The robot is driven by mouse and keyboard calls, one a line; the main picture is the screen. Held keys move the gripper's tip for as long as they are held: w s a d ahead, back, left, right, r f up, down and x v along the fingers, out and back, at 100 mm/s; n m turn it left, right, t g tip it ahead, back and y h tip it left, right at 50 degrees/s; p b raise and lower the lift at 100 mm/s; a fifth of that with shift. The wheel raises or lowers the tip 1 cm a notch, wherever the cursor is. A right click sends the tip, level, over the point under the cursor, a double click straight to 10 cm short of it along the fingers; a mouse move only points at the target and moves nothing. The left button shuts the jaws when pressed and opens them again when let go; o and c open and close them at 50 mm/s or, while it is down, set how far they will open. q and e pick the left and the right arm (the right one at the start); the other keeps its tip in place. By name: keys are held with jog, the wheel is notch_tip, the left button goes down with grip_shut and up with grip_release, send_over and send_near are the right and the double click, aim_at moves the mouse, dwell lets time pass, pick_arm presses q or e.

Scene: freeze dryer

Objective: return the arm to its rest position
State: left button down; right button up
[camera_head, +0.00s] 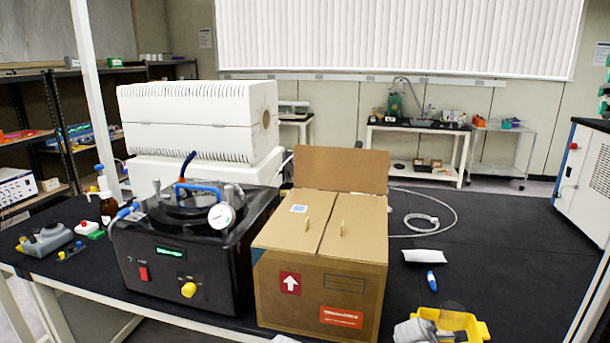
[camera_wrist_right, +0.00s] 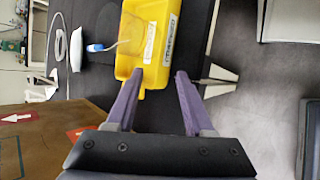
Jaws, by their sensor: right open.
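My right gripper (camera_wrist_right: 160,72) shows in the right wrist view with two purple fingers spread apart. It is open, with nothing between the fingertips. The fingers point toward a yellow bin (camera_wrist_right: 150,15) with white labels. Whether they touch it I cannot tell. In the head view the yellow bin (camera_head: 478,328) is at the bottom right edge. A grey-white shape (camera_head: 414,331) lies in front of its left side; it may be part of my right arm, but I cannot be sure. My left gripper is not in view.
The cardboard box (camera_head: 322,277) stands left of the bin, its back flap upright. The black freeze dryer unit (camera_head: 190,268) is farther left. A white pouch (camera_head: 424,256) and blue-capped item (camera_head: 432,281) lie behind the bin. The black table (camera_head: 510,240) is mostly clear at right.

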jog(key=s+a+f+m+g+y+b, duration=0.2)
jog(key=s+a+f+m+b, duration=0.3)
jog(key=a, duration=0.4)
jog(key=s+a+f+m+g+y+b, duration=0.25)
jog(key=s+a+f, duration=0.3)
jog(key=a, duration=0.35)
jog(key=s+a+f+m+g+y+b, duration=0.1)
jog(key=s+a+f+m+g+b, duration=0.15)
jog(key=s+a+f, duration=0.4)
notch_tip(320, 180, up, 16)
jog(key=w+a+p, duration=0.1)
jog(key=a+p, duration=0.1)
jog(key=p, duration=1.4)
jog(key=shift+w+a+r+m, duration=0.25)
jog(key=shift+m, duration=0.05)
